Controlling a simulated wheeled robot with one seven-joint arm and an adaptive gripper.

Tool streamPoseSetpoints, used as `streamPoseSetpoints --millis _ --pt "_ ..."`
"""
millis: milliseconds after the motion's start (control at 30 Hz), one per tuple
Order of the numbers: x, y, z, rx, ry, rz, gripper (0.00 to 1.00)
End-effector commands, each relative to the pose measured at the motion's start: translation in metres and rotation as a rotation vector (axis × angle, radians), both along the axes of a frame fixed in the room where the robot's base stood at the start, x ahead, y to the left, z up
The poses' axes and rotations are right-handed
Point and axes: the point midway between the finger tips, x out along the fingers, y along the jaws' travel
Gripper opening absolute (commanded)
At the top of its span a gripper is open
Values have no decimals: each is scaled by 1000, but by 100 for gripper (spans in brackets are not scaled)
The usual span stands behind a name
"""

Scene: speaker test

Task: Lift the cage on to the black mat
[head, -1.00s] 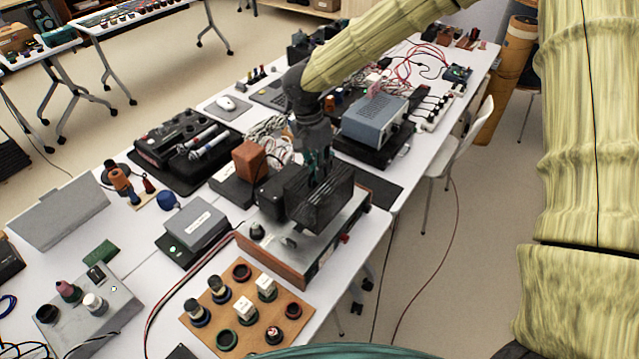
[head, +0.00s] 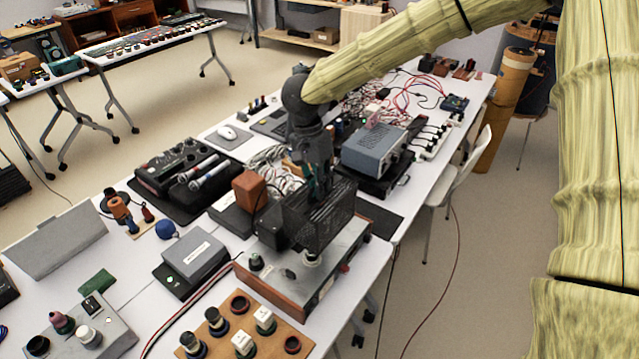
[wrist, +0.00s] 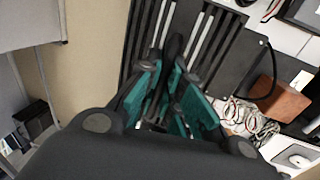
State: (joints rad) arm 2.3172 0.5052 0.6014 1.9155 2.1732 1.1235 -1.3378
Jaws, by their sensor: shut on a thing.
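The cage (head: 322,220) is a black slatted box. My gripper (head: 318,188) is shut on its top, and the cage hangs slightly tilted just above the grey-topped, wood-sided amplifier (head: 285,287). A pale round part (head: 310,259) of the amplifier shows below the cage. In the wrist view my gripper's teal fingers (wrist: 172,95) are closed at the cage's dark slats (wrist: 190,35). A flat black mat (head: 382,222) lies behind the amplifier at the table's right edge, partly hidden by the cage.
A blue-grey instrument (head: 375,150) stands beyond the mat. A brown block (head: 249,190) and tangled wires are left of the cage. A wooden board with several knobs (head: 245,325) lies in front. A white chair (head: 465,165) stands at the right edge.

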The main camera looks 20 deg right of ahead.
Motion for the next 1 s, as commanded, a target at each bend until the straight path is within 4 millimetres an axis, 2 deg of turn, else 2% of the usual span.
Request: streamPoseSetpoints --millis 33,533,1000 --pt "0 0 6 0 0 0 0" --pt "0 0 28 1 -1 0 0" --pt "0 0 28 1 -1 0 0"
